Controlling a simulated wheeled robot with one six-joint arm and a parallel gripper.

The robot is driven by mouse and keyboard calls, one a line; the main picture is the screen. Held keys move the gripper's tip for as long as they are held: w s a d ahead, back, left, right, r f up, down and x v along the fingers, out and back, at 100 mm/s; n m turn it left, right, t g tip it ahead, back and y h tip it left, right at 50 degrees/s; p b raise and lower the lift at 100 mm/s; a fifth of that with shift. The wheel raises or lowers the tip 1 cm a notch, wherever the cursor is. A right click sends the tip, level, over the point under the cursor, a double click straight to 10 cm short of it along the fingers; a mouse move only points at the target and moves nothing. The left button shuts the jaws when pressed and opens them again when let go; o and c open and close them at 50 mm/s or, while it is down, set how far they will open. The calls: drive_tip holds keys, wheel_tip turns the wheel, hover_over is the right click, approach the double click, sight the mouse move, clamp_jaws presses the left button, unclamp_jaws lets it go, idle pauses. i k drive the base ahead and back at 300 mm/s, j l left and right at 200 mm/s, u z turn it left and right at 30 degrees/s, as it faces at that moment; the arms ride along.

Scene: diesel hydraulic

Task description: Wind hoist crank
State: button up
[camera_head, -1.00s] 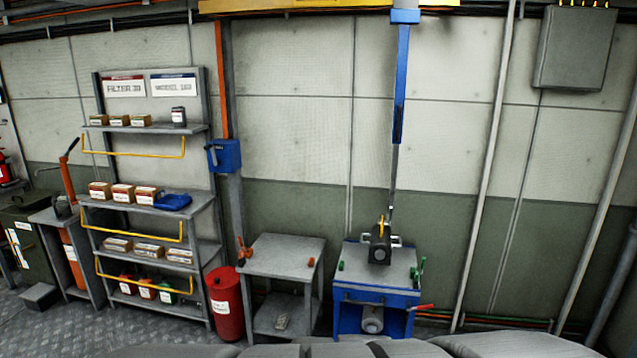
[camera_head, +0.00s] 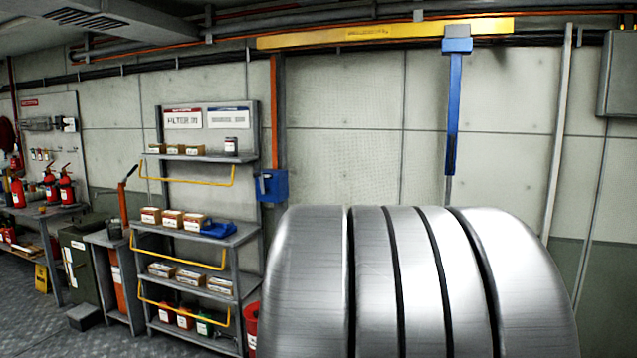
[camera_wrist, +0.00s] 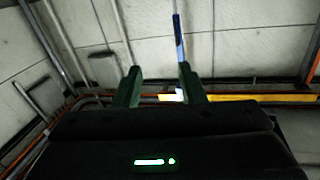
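A blue winch box (camera_head: 271,185) with a small grey crank handle on its left side is mounted on the orange-and-grey post, right of the shelf, in the head view. The yellow hoist beam (camera_head: 385,32) runs along the top of the wall. The yellow beam (camera_wrist: 245,98) and the blue hoist arm (camera_wrist: 179,42) show beyond the fingers, at a distance. The crank is not clearly visible there.
My large silver arm link blocks the lower right of the head view. A grey shelf (camera_head: 240,235) with boxes and yellow rails stands left of the post. A red drum (camera_head: 251,327) is partly hidden. Open floor (camera_head: 110,340) shows at lower left.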

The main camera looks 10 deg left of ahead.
sight(259, 175)
drive_tip(key=i+j+u, duration=0.1)
drive_tip(key=i+j, duration=0.25)
drive_tip(key=i+j+u, duration=0.15)
drive_tip(key=i+j, duration=0.15)
drive_tip(key=i, duration=0.2)
drive_tip(key=i+j+u, duration=0.1)
drive_tip(key=i+j, duration=0.2)
drive_tip(key=i+j+u, duration=0.15)
drive_tip(key=i, duration=0.4)
drive_tip(key=i+j+u, duration=0.1)
drive_tip(key=i+j, duration=0.15)
drive_tip(key=i, duration=0.25)
drive_tip(key=i+j+u, duration=0.15)
drive_tip(key=i, duration=0.3)
